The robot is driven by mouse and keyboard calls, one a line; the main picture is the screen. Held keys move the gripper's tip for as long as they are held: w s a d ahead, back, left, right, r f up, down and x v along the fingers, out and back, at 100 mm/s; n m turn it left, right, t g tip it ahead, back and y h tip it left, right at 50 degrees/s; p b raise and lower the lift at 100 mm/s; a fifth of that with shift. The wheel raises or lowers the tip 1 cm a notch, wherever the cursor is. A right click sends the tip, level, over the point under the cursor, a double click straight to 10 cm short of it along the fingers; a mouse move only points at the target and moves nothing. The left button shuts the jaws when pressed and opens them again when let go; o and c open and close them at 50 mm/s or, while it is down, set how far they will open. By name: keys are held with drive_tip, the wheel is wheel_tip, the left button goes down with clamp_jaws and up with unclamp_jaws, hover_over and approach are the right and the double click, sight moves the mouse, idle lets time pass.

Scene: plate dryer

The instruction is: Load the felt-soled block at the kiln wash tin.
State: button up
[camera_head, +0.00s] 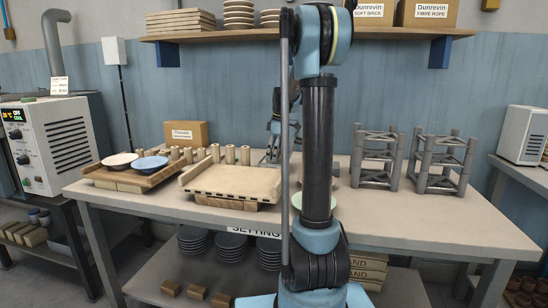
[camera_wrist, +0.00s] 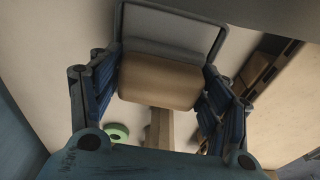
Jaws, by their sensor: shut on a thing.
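My gripper (camera_wrist: 163,68) has its blue fingers on either side of a tan block (camera_wrist: 158,84) with a grey layer along one side, and is shut on it. I take this to be the felt-soled block. A thin grey metal loop shows beyond the block in the wrist view. In the head view my gripper (camera_head: 272,130) is above the table, partly behind my arm, which hides what it holds. A pale green round thing (camera_head: 297,200) shows beside my arm on the table, and a green ring (camera_wrist: 117,132) shows in the wrist view. I cannot tell whether it is the kiln wash tin.
A tan slab (camera_head: 235,182) lies on the table (camera_head: 390,208). To its left, a wooden board (camera_head: 128,180) carries a white and a blue plate. Several short posts stand behind. Two grey racks (camera_head: 378,158) (camera_head: 442,164) stand at right. The front right of the table is clear.

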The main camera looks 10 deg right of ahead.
drive_tip(key=shift+r, duration=3.25)
drive_tip(key=m, duration=0.4)
drive_tip(key=shift+f+m+t, duration=0.1)
drive_tip(key=shift+m+t, duration=0.2)
drive_tip(key=m+h, duration=0.1)
drive_tip(key=m, duration=0.7)
drive_tip(key=shift+m+t+h, duration=0.3)
drive_tip(key=shift+m, duration=0.1)
drive_tip(key=m, duration=0.4)
drive_tip(key=shift+h, duration=0.3)
drive_tip(key=shift+f+m, duration=0.25)
drive_tip(key=shift+m, duration=0.05)
drive_tip(key=shift+f, duration=2.75)
drive_tip(key=shift+f, duration=0.45)
